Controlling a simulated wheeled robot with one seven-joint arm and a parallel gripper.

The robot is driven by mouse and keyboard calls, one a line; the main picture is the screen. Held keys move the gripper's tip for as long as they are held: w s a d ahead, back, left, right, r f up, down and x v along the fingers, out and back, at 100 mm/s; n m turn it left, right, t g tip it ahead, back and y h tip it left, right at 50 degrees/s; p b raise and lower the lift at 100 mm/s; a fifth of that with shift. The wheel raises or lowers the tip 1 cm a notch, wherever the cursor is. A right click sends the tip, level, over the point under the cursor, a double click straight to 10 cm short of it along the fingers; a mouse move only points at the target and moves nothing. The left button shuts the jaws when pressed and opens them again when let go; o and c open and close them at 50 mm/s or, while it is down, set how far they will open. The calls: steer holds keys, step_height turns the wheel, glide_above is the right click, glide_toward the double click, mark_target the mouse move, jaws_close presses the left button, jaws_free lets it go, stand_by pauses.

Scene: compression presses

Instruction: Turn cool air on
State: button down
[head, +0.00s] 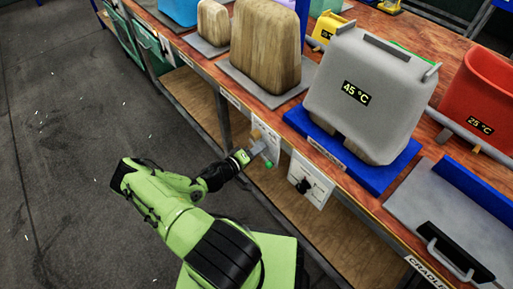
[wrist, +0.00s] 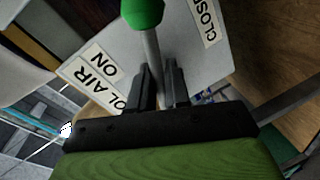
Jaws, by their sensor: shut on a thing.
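The cool-air lever has a green ball knob (wrist: 143,12) and a grey shaft. It is mounted on a white panel (wrist: 200,50) on the front of the bench. One label on the panel reads "AIR ON", partly hidden, and another shows "CLOSE", cut off. My gripper (wrist: 160,88) is shut on the lever shaft below the knob, with a black finger on each side. In the head view the green knob (head: 268,164) shows just beyond my gripper (head: 254,153). The lever's pivot is hidden behind my gripper.
A second white panel with a black dial (head: 304,186) is just right of the lever. Above stands a grey press block marked 45 °C (head: 355,95) on a blue base. A red 25 °C block (head: 478,105) is farther right. Open floor (head: 60,150) lies to the left.

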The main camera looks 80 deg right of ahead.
steer(key=shift+s+a+r+n+g+y+p, duration=0.1)
steer(key=shift+r+n+g+y+p, duration=0.2)
steer(key=shift+n, duration=0.55)
steer(key=shift+a+r+n+g+p, duration=0.1)
steer(key=shift+r+n+p, duration=0.15)
steer(key=shift+r+n, duration=0.45)
steer(key=shift+f, duration=0.15)
steer(key=c, duration=1.3)
jaws_free()
steer(key=p+v, duration=0.1)
steer(key=v, duration=1.4)
steer(key=shift+w+a+p, duration=0.2)
steer(key=shift+w+p, duration=0.1)
steer(key=shift+p, duration=0.1)
steer(key=shift+r, duration=0.2)
